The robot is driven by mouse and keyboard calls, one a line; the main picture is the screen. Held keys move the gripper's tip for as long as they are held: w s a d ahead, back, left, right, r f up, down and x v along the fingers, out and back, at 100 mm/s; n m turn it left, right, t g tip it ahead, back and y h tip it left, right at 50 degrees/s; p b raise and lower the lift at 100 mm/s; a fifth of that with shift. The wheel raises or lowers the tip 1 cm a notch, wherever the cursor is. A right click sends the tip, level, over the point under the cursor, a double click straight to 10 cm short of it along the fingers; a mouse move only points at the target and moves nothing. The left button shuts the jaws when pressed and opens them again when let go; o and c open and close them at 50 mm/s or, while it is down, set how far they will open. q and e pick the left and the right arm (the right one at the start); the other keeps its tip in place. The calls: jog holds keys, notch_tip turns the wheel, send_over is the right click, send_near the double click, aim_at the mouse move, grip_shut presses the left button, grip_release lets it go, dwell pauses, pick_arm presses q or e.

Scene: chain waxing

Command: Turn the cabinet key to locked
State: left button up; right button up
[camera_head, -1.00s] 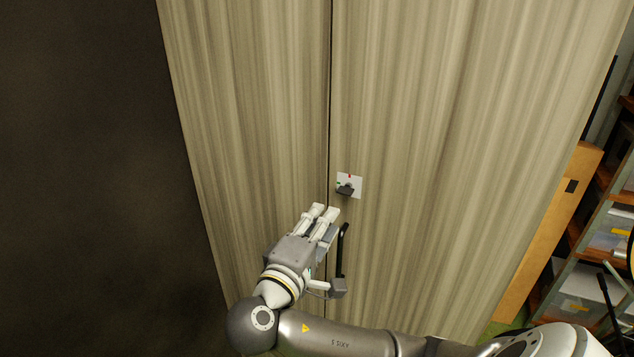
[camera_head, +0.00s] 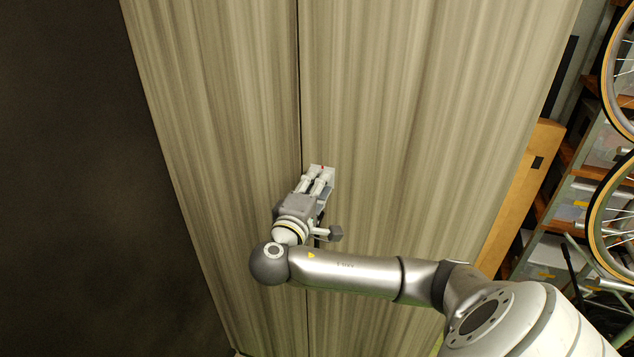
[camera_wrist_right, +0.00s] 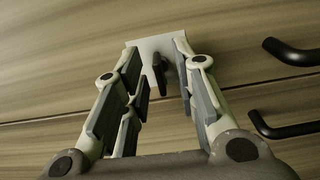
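The cabinet (camera_head: 400,110) has tall wood-grained doors with a dark seam between them. A small pale lock plate (camera_head: 329,172) sits just right of the seam, mostly covered by my right gripper (camera_head: 318,178) in the head view. In the right wrist view the lock plate (camera_wrist_right: 148,47) shows behind the dark key (camera_wrist_right: 159,72). The right gripper (camera_wrist_right: 157,68) is open, its fingers on either side of the key, with visible gaps. The key is hidden in the head view, so its turn position is unclear there. My left gripper is not in view.
Two black door handles, one upper (camera_wrist_right: 290,52) and one lower (camera_wrist_right: 282,128), stand out from the doors in the right wrist view. Shelving (camera_head: 570,200) and bicycle wheels (camera_head: 612,215) stand right of the cabinet. A dark surface fills the left side.

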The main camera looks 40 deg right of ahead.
grip_shut()
